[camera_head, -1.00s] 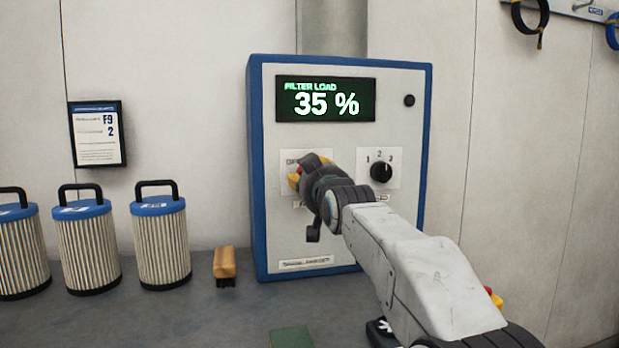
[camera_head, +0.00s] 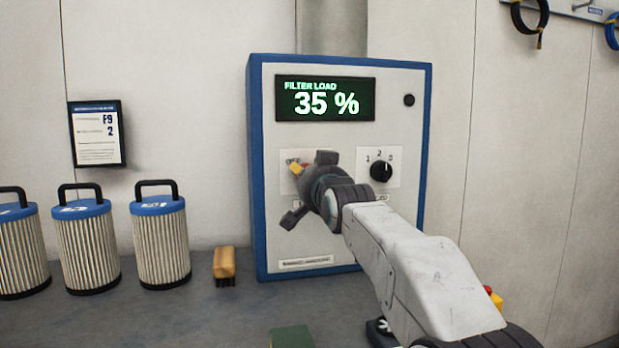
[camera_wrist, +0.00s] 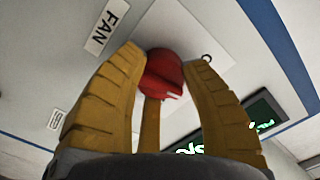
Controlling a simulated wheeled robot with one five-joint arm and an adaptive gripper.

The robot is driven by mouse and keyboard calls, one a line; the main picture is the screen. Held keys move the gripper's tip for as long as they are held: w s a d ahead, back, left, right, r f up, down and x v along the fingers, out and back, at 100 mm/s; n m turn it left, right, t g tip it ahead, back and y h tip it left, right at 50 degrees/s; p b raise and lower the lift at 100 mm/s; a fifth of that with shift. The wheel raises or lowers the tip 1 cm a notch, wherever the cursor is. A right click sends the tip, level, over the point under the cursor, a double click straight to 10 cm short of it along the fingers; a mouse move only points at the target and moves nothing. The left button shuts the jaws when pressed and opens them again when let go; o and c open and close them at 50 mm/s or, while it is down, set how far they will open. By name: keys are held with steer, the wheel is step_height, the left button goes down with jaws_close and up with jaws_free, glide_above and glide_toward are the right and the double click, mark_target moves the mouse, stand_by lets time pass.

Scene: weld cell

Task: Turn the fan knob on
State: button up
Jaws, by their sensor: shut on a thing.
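The fan knob (camera_wrist: 163,76) is red and sits on the white panel plate. It shows between my yellow fingers in the wrist view, with a FAN label (camera_wrist: 107,27) beside it. My gripper (camera_wrist: 168,60) is shut on the knob, a finger on each side. In the head view my gripper (camera_head: 298,169) is at the left plate of the blue-edged control cabinet (camera_head: 345,255) and hides most of the knob. Lettering by the plate's upper left corner is partly covered. The cabinet's display (camera_head: 325,99) reads FILTER LOAD 35 %.
A black selector knob (camera_head: 381,171) marked 1, 2, 3 is close to the right of my gripper. Several blue-topped filters (camera_head: 161,245) and a wooden brush (camera_head: 224,263) stand on the bench at left. A framed notice (camera_head: 97,134) hangs on the wall.

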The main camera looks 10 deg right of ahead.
steer(key=m, duration=0.5)
steer(key=shift+r+m, duration=0.1)
steer(key=shift+m, duration=0.2)
steer(key=m, duration=0.5)
steer(key=shift+m, duration=0.3)
steer(key=o, duration=1.2)
steer(key=shift+o, duration=0.2)
steer(key=s, duration=1.2)
